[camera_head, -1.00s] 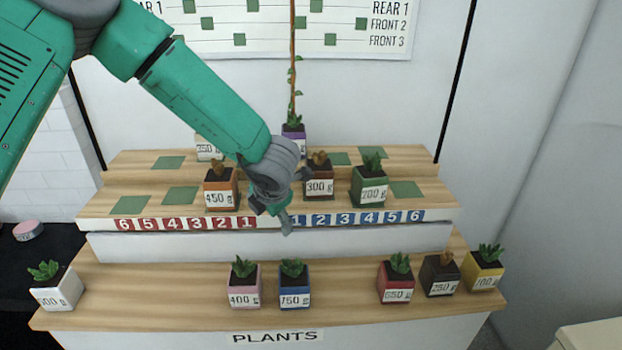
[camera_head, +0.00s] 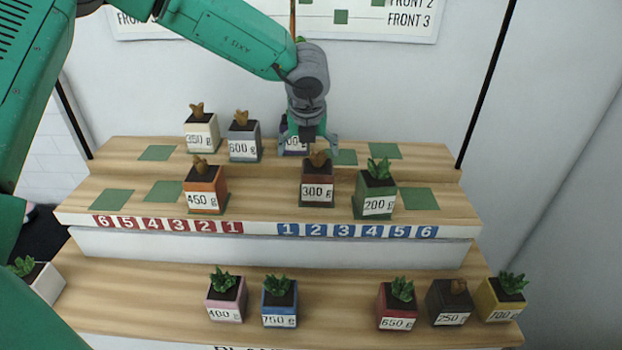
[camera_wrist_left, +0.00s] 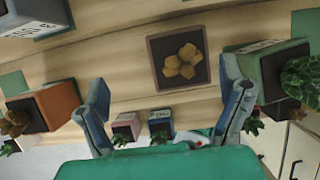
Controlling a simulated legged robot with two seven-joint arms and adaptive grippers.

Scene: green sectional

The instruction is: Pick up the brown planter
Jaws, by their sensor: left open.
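The brown planter (camera_head: 317,191), labelled 300 g with a tan knobbly plant, stands upright on the middle step, right of centre. In the left wrist view the brown planter (camera_wrist_left: 178,60) is seen from above, ahead of the fingers. My left gripper (camera_head: 308,152) points down at the top of this planter, with a finger to each side of the plant in the head view. In the wrist view its two fingers (camera_wrist_left: 166,105) are spread, with nothing between them. Whether they touch the planter cannot be told. My right gripper is out of view.
An orange 450 g planter (camera_head: 205,190) and a green 200 g planter (camera_head: 375,194) flank it. A grey 600 g planter (camera_head: 243,140) and a partly hidden purple one (camera_head: 291,150) stand behind. A very dark 250 g planter (camera_head: 450,302) is among several on the lower step.

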